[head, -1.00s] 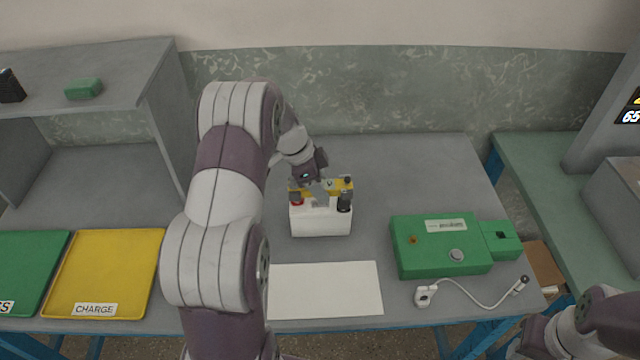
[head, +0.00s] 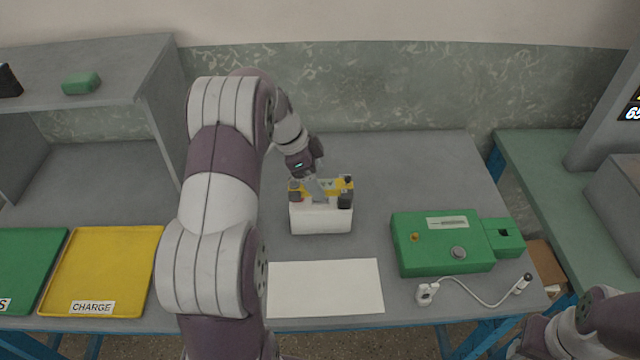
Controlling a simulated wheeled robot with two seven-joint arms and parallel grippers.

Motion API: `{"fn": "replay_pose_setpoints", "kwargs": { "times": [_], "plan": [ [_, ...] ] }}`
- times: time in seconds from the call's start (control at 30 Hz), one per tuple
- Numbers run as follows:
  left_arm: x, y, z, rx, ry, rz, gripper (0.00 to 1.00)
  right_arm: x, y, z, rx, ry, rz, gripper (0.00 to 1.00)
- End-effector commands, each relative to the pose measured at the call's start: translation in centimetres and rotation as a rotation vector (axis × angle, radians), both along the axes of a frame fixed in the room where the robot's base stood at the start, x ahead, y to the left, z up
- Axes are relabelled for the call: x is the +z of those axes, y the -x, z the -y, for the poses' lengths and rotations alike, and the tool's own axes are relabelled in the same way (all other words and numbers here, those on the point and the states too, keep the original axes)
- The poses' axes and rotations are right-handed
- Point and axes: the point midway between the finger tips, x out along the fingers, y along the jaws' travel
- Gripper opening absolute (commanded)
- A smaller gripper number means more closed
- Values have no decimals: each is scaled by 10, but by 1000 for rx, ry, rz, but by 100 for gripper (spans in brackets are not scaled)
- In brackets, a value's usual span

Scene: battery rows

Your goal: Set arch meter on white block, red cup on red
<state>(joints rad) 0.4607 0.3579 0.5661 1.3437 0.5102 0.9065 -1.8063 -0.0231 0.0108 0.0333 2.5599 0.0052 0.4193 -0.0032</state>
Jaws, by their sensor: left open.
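The white block (head: 321,220) stands upright on the grey table, in the middle of the head view. The yellow arch meter (head: 338,186) sits across its top, with a dark cup (head: 345,200) at its right end and a greyish cup (head: 296,196) at its left end. The block's red terminal is hidden, and the cup covers that corner. My left gripper (head: 317,190) is over the middle of the arch, jaws open; its fingertips partly hide the meter. I cannot tell whether they touch it. My right arm shows at the lower right, its gripper out of view.
A white sheet (head: 325,288) lies in front of the block. A green device (head: 440,242) stands to the right, with a white cable (head: 477,295) before it. A yellow CHARGE tray (head: 103,272) and a green tray (head: 25,268) lie left. The table behind the block is clear.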

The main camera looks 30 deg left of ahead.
Motion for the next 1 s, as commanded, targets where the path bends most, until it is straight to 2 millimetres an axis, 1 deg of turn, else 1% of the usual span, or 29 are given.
{"fn": "replay_pose_setpoints", "kwargs": {
  "times": [0.07, 0.1, 0.13, 0.2, 0.3, 0.4, 0.47, 1.0],
  "plan": [
    [20, 4, -9, 2, -3, 6, 77, -4, 0, 0, 0, 0, 0, 42],
    [43, 6, -12, 2, -2, 3, 77, 17, 0, 0, 0, 0, -2, 42],
    [53, 8, -14, 2, 0, 0, 77, 27, 0, 0, 0, 0, -1, 42],
    [69, 12, -21, 2, 0, 0, 77, 42, 0, 0, 0, 0, 1, 42],
    [84, 16, -27, 2, 0, -1, 77, 56, 0, 0, 0, 0, 1, 42],
    [91, 18, -31, 0, 0, 0, 77, 63, 0, 0, 0, 0, 0, 42],
    [92, 19, -32, 0, 0, 1, 77, 64, 0, 0, 0, 0, 0, 42],
    [90, 19, -32, -1, -1, 1, 77, 62, 0, 0, 0, 0, 0, 42]
  ]
}}
